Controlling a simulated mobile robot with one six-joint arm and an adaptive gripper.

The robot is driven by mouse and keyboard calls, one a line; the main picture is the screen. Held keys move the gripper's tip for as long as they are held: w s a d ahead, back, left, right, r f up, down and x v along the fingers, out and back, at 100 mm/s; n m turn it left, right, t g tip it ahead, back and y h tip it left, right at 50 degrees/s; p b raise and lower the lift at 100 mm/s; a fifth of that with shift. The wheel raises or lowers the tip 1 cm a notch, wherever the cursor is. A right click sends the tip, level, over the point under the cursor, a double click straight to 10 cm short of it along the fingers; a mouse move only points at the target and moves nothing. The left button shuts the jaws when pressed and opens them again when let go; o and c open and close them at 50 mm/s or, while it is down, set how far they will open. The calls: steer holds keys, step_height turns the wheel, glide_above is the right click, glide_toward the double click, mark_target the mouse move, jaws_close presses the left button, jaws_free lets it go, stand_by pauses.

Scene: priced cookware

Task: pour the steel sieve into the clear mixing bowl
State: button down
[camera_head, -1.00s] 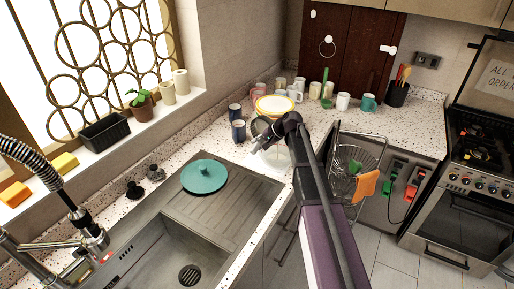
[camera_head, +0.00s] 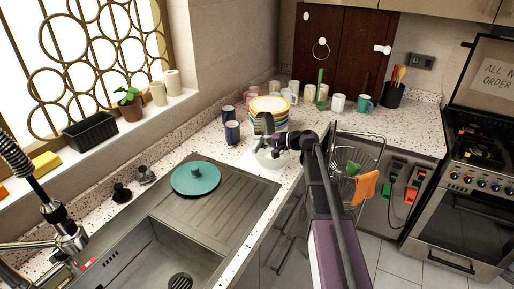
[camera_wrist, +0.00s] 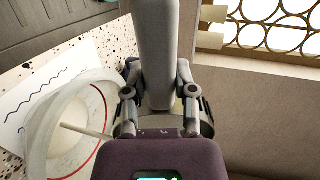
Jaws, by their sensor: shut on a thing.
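The clear mixing bowl (camera_head: 270,161) stands on the counter near the front edge, beyond the sink's drainer. It also shows at the left of the wrist view (camera_wrist: 38,120), with pale contents and a thin pale rod or stream across it. My gripper (camera_head: 270,143) is just above the bowl, shut on the grey steel sieve (camera_head: 263,122). The sieve is tipped up on its side. In the wrist view a broad grey part (camera_wrist: 158,50) rises between the fingers. The sieve's inside and any contents cannot be made out.
A teal lid (camera_head: 195,180) lies on the drainer. Several mugs line the back. A wire basket (camera_head: 350,185) is right of my arm.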

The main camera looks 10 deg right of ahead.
steer(key=d+t+y+b, duration=0.1)
steer(key=b, duration=0.2)
steer(key=s+y+b, duration=0.1)
steer(key=y+b, duration=0.1)
steer(key=d+t+y+b, duration=0.1)
steer(key=y+b, duration=0.1)
steer(key=b, duration=0.1)
steer(key=shift+s+d+f+t+b, duration=0.2)
steer(key=shift+d+f+t+b, duration=0.1)
steer(key=shift+d+f+b, duration=0.05)
steer(key=shift+r, duration=0.1)
stand_by(2.3)
